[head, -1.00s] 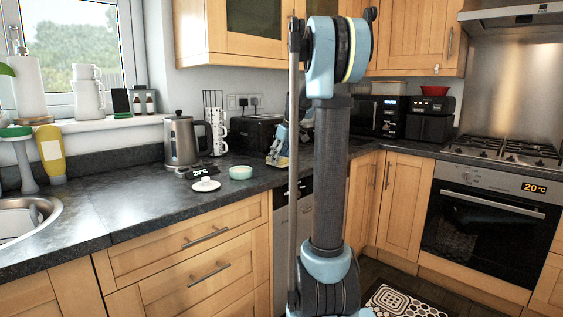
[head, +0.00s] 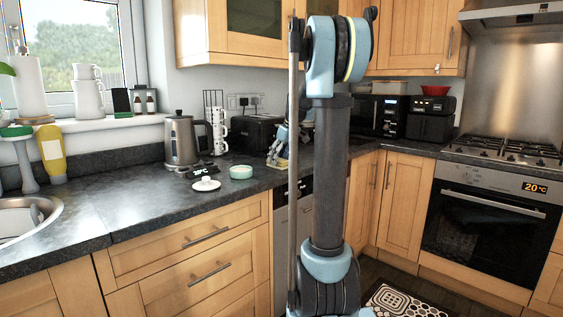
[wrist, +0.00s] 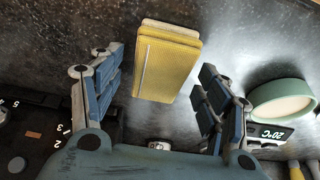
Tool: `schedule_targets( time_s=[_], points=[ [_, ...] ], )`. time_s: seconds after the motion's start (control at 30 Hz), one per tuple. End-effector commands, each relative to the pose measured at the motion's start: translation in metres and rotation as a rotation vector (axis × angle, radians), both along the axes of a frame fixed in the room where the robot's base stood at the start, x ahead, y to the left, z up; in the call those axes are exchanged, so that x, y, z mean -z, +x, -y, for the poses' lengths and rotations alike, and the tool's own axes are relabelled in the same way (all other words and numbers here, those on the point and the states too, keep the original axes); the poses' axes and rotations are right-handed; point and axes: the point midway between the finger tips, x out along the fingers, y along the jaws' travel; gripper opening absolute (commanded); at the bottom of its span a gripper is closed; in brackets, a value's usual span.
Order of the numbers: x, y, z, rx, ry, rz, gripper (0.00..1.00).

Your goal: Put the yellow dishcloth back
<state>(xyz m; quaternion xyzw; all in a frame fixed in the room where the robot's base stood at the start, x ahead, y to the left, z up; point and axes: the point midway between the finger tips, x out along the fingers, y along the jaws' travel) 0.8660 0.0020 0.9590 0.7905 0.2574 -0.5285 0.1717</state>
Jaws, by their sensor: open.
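The yellow dishcloth (wrist: 168,65) is a folded pad with a paler end, over the dark countertop in the wrist view. My gripper (wrist: 160,75) is open, with one blue-padded finger on each side of the cloth and visible gaps between. In the head view my gripper (head: 279,148) is low over the counter, partly hidden behind my arm column. A bit of yellow cloth (head: 282,163) shows beneath it.
A pale green bowl (wrist: 282,100) is right of my fingers in the wrist view, beside a small temperature display (wrist: 270,133). A black appliance with a numbered dial (wrist: 22,132) is on the left. A kettle (head: 182,140) and white lid (head: 206,184) stand on the counter.

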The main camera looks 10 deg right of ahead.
Motion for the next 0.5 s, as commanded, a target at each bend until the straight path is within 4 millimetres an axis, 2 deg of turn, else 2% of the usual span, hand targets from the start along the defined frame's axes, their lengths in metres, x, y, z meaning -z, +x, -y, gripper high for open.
schedule_targets(
  time_s=[0.5],
  points=[
    [-0.083, -0.028, 0.021, 0.002, 0.000, 0.000, 0.69]
  ],
)
